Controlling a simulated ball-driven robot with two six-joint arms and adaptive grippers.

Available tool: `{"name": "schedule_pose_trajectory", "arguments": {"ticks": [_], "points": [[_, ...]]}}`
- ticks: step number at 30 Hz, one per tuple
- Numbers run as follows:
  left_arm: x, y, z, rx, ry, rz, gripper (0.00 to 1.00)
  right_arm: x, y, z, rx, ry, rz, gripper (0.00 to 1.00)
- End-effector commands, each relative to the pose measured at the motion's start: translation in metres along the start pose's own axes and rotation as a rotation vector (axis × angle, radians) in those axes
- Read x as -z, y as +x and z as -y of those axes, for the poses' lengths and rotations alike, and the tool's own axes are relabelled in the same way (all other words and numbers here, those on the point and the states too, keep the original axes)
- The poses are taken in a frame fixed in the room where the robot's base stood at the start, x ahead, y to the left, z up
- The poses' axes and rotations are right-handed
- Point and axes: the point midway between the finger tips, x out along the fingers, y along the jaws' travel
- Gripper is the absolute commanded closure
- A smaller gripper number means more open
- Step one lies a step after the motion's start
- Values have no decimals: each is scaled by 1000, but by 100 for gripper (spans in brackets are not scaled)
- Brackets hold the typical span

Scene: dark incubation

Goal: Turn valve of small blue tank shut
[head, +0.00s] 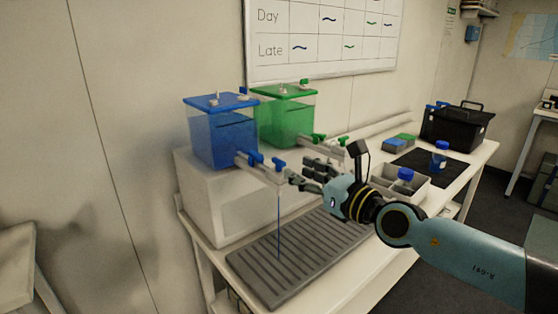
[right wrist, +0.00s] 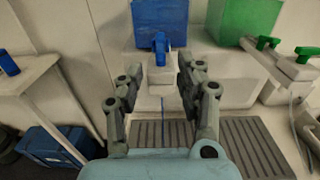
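The small blue tank (head: 222,137) stands on a white raised block at the left of the bench. Its tap sticks out in front with a blue valve handle (head: 278,164). A thin blue stream (head: 279,225) falls from the tap to the grey ribbed drip tray (head: 262,278). In the right wrist view the blue handle (right wrist: 160,42) stands up ahead between the fingers. My right gripper (head: 300,174) is open just right of the tap, its fingers spread and empty in the right wrist view (right wrist: 160,74). My left gripper is out of view.
A green tank (head: 286,118) with green valve handles (head: 319,140) stands close behind the blue one. A white bin (head: 408,190) with a blue-capped bottle, a dark mat (head: 425,174) and a black case (head: 456,128) lie farther along the bench.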

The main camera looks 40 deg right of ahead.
Motion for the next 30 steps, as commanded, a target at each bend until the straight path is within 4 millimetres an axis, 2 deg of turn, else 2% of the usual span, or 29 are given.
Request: {"name": "schedule_pose_trajectory", "arguments": {"ticks": [3,10,15,23,30], "points": [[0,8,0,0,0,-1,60,1,26,0,2,4,5,63],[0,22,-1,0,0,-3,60,2,65,0,2,4,4,63],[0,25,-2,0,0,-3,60,1,77,0,2,5,1,63],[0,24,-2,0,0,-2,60,0,78,0,2,5,1,63],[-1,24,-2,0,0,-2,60,0,78,0,2,5,1,92]]}}
